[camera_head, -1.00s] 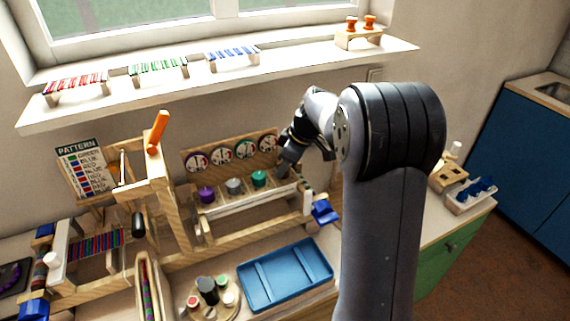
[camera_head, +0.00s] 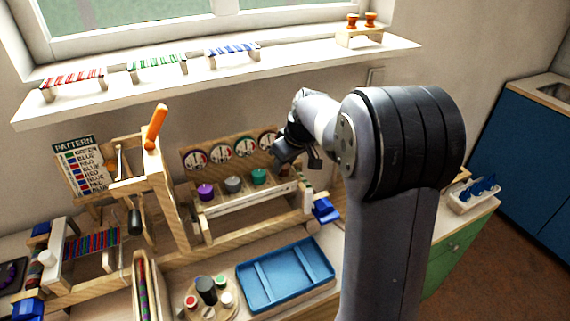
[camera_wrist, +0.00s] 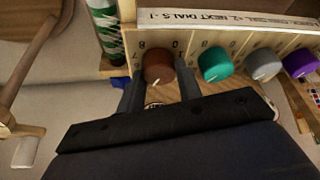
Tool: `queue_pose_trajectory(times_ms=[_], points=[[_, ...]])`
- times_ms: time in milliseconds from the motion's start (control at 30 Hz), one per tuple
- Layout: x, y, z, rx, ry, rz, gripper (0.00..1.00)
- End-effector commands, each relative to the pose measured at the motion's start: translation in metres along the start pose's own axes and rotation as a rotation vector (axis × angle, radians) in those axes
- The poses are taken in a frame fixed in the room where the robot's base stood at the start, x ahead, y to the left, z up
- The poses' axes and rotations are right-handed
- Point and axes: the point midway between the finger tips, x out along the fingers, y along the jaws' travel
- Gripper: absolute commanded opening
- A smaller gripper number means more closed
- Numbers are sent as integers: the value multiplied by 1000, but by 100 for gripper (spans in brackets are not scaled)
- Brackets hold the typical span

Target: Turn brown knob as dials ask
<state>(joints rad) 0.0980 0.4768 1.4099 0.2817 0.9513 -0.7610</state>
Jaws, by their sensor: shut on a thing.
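The brown knob (camera_wrist: 158,66) shows in the wrist view, with a white pointer mark on its face and printed digits around it. My gripper (camera_wrist: 158,88) has one finger on each side of the knob and is shut on it. In the head view my arm hides the brown knob, and my gripper (camera_head: 290,160) is at the right end of the knob row. Beside it are the teal knob (camera_wrist: 215,64), the grey knob (camera_wrist: 263,64) and the purple knob (camera_wrist: 300,63). Several round dials, one of them (camera_head: 244,147), stand on the wooden board behind the knobs.
A printed strip (camera_wrist: 225,17) runs along the knob panel. A green and white striped cylinder (camera_wrist: 107,35) stands beside it. A blue tray (camera_head: 285,275) lies in front of the panel. A wooden frame with an orange handle (camera_head: 156,127) rises to the left.

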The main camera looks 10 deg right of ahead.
Motion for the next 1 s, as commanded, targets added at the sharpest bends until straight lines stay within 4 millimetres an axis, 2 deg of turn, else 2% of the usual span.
queue_pose_trajectory(times_ms=[300, 833, 867, 1000], points=[[0, -1, 0, 124, 1, 52, 11], [0, -1, -1, 151, 1, 63, 11], [0, -1, -1, 151, 1, 63, 34], [0, -1, 0, 151, 0, 63, 46]])
